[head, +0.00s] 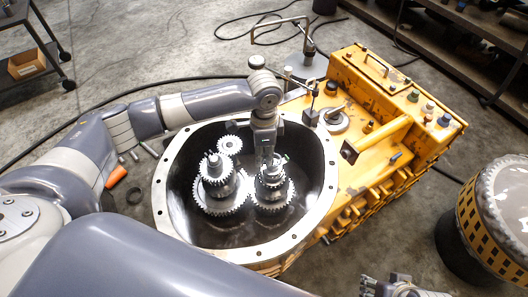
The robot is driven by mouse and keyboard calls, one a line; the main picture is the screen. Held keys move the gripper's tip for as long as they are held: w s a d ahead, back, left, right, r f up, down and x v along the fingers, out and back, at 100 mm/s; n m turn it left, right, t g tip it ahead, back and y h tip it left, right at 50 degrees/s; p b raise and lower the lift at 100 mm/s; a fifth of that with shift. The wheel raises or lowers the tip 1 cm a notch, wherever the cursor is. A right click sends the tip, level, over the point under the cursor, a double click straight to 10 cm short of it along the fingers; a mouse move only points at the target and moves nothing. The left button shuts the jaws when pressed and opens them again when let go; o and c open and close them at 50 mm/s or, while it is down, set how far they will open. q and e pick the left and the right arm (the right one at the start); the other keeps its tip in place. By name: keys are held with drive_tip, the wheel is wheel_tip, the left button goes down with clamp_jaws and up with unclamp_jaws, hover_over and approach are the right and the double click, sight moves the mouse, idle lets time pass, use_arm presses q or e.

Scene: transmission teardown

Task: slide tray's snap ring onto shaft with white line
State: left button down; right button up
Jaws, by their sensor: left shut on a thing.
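My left gripper (267,160) points down into the open housing, at the top of the right-hand gear shaft (272,178). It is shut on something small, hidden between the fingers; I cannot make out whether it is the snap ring. The fingers cover part of the shaft's top, and no white line can be told for sure. A second gear shaft (215,163) stands upright to the left, apart from the gripper. My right gripper (395,288) is at the bottom edge, cut off by the frame, far from the shafts. I cannot make out the tray.
The housing's bolted rim (169,225) surrounds both shafts, with a small gear (229,145) behind them. The yellow casing (385,95) stands at the right. A dark ring (134,196) and an orange-handled tool (116,176) lie at the left. A drum (500,215) stands far right.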

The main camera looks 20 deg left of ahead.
drive_tip(key=shift+w, duration=0.1)
use_arm(q)
drive_tip(key=shift+p, duration=0.4)
drive_tip(key=shift+a+f, duration=0.1)
use_arm(e)
drive_tip(key=shift+s+x, duration=0.2)
drive_tip(key=shift+x, duration=2.1)
use_arm(q)
drive_tip(key=shift+p, duration=0.35)
use_arm(e)
drive_tip(key=shift+s+f, duration=0.1)
drive_tip(key=shift+f, duration=0.2)
